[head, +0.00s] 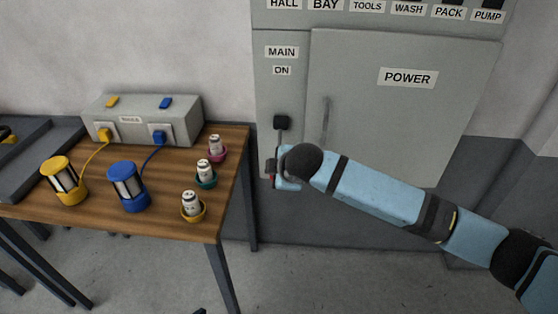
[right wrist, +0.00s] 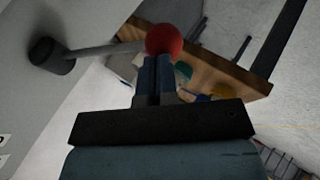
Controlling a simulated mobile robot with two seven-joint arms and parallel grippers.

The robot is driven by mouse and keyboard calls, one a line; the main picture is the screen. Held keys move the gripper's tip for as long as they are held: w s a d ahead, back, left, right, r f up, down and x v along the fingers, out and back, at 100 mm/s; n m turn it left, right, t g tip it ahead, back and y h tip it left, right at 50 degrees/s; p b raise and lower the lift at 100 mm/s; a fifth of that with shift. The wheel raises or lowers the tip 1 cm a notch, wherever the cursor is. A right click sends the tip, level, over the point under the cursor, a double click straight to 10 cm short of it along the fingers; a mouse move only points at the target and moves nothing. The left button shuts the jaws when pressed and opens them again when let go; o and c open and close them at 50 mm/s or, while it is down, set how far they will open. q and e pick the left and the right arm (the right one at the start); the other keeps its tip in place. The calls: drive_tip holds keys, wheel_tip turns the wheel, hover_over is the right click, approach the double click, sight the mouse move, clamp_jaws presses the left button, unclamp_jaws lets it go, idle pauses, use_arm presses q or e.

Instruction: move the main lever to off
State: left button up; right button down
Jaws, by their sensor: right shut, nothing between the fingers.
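The main lever is on the grey power cabinet (head: 283,90), below the labels MAIN and ON. Its black pivot (head: 281,122) shows in the head view, with a rod running down from it until my right gripper (head: 271,172) covers it. A bit of red shows by the fingers. In the right wrist view, the lever's rod (right wrist: 105,50) runs from the black pivot to a red ball knob (right wrist: 164,39). My right gripper's fingers (right wrist: 154,62) are shut and empty, with their tips at the knob; I cannot tell whether they touch. My left gripper is in neither view.
A wooden table (head: 225,180) stands left of the cabinet, with a grey box (head: 140,110), a yellow lantern (head: 64,182), a blue lantern (head: 128,187) and small canisters in coloured cups. The cabinet door has a vertical handle (head: 325,120) just right of the lever. Floor is clear between table and cabinet.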

drive_tip(key=shift+w+f, duration=0.3)
drive_tip(key=shift+f, duration=0.35)
drive_tip(key=shift+d, duration=0.1)
